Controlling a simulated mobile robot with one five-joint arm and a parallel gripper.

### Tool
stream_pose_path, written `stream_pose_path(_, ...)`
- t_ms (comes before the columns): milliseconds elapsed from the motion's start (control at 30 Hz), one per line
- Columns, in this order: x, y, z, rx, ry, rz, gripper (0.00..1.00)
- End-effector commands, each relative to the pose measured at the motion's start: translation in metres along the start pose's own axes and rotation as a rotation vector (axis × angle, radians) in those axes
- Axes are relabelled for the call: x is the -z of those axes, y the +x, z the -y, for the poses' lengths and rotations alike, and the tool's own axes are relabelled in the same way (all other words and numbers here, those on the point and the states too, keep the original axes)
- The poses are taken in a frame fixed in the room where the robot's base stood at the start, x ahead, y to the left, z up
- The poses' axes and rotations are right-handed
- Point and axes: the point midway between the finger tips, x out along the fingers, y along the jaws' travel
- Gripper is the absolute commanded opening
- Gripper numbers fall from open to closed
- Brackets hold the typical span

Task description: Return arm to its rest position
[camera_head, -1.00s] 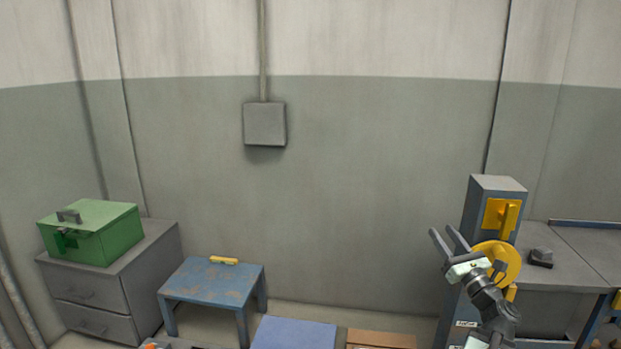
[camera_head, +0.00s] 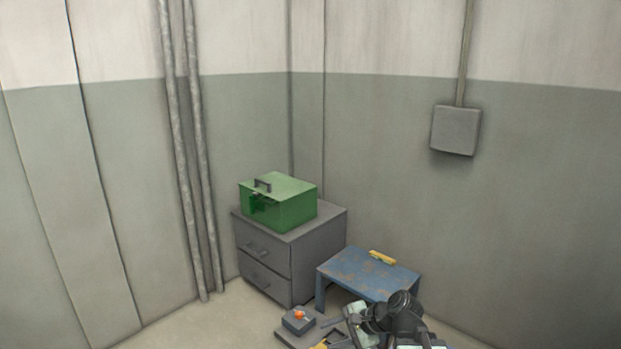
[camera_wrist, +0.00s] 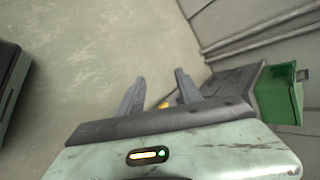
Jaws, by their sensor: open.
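My gripper (camera_wrist: 158,82) shows in the wrist view with its two grey fingers apart and nothing held between them. In the head view my arm is folded low at the bottom edge, right of centre, in front of the blue table (camera_head: 352,274). The arm's own links partly hide the gripper there, and its lower part is cut off by the frame.
A grey drawer cabinet (camera_head: 264,271) carries a green box (camera_head: 285,208), also in the wrist view (camera_wrist: 275,97). A yellow piece (camera_head: 382,257) lies on the blue table. A small grey block with an orange top (camera_head: 299,317) is low. Floor at left is clear.

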Motion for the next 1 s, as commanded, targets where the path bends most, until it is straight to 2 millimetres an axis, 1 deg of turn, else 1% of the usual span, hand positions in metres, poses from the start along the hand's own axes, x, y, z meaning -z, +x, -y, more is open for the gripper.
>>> stream_pose_path(33,-0.011,0.015,-0.014,-0.096,-0.113,-0.013,0.42)
stream_pose_path(67,-0.013,0.02,-0.024,-0.154,-0.182,-0.025,0.42)
stream_pose_path(100,-0.014,0.023,-0.036,-0.229,-0.268,-0.039,0.42)
stream_pose_path(167,-0.008,0.022,-0.055,-0.339,-0.385,-0.063,0.42)
stream_pose_path(200,0.0,0.018,-0.068,-0.409,-0.454,-0.078,0.42)
stream_pose_path(267,0.015,0.005,-0.086,-0.515,-0.549,-0.099,0.42)
stream_pose_path(300,0.024,-0.004,-0.098,-0.588,-0.613,-0.106,0.42)
stream_pose_path(367,0.037,-0.019,-0.114,-0.701,-0.711,-0.104,0.42)
stream_pose_path(400,0.044,-0.03,-0.124,-0.777,-0.781,-0.091,0.42)
stream_pose_path(467,0.048,-0.039,-0.133,-0.845,-0.879,-0.042,0.42)
stream_pose_path(500,0.048,-0.044,-0.132,-0.847,-0.937,-0.008,0.42)
stream_pose_path(533,0.042,-0.059,-0.12,-0.845,-0.928,-0.013,0.42)
stream_pose_path(767,0.018,-0.105,-0.076,-0.841,-0.923,-0.016,0.42)
stream_pose_path(867,0.004,-0.131,-0.053,-0.84,-0.923,-0.017,0.42)
stream_pose_path(1000,-0.018,-0.174,-0.013,-0.84,-0.923,-0.017,0.42)
